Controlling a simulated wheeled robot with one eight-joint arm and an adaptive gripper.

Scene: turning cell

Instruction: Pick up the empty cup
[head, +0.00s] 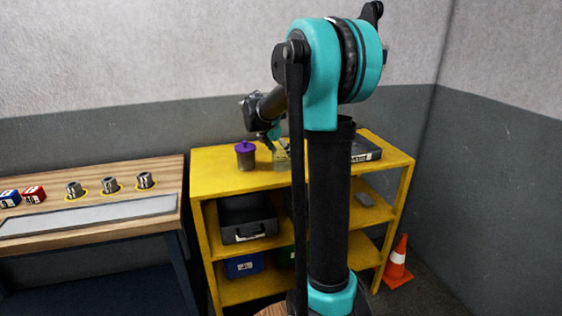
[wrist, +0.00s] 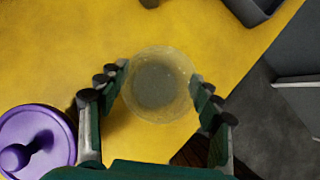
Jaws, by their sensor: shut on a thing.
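A translucent, pale cup (wrist: 158,84) is in the middle of the wrist view, seen from above, with its round grey-green bottom showing and nothing visible inside. My gripper (wrist: 159,74) has its fingers on both sides of the cup and is shut on it. In the head view the cup (head: 282,158) shows small and partly hidden by my arm, at the top of the yellow shelf unit (head: 218,182). My gripper (head: 272,133) is just above it there. I cannot tell whether the cup touches the shelf top.
A purple-lidded pot (head: 245,155) stands close left of the cup; its lid (wrist: 38,142) fills the wrist view's lower left. A dark tray (head: 364,151) lies at the right of the shelf top. An orange cone (head: 397,264) stands on the floor. A wooden bench (head: 150,170) is at left.

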